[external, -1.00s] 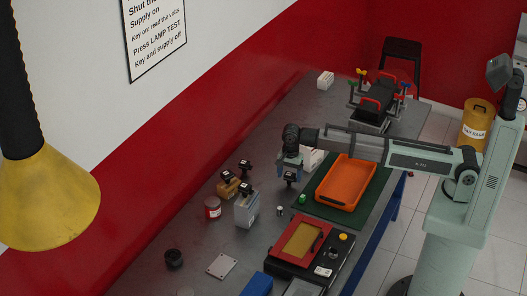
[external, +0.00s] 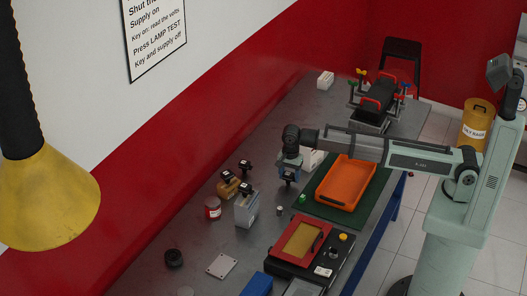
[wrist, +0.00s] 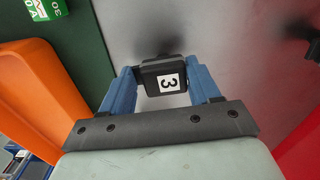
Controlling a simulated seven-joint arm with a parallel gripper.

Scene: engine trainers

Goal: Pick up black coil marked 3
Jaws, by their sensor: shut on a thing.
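The black coil marked 3 (wrist: 163,80) is between the two blue fingers of my gripper (wrist: 162,82) in the wrist view, with its white label facing the camera. The fingers are shut on it from both sides. In the external view my gripper (external: 289,178) hangs over the grey bench, left of the green mat. The coil is small and dark there, at the fingertips, and its label cannot be read. In the wrist view a dark shadow lies on the bench just beyond the coil.
An orange tray (external: 346,184) lies on the green mat (external: 309,212). Other black-topped parts stand on a brown block (external: 228,185) and a grey block (external: 247,210).

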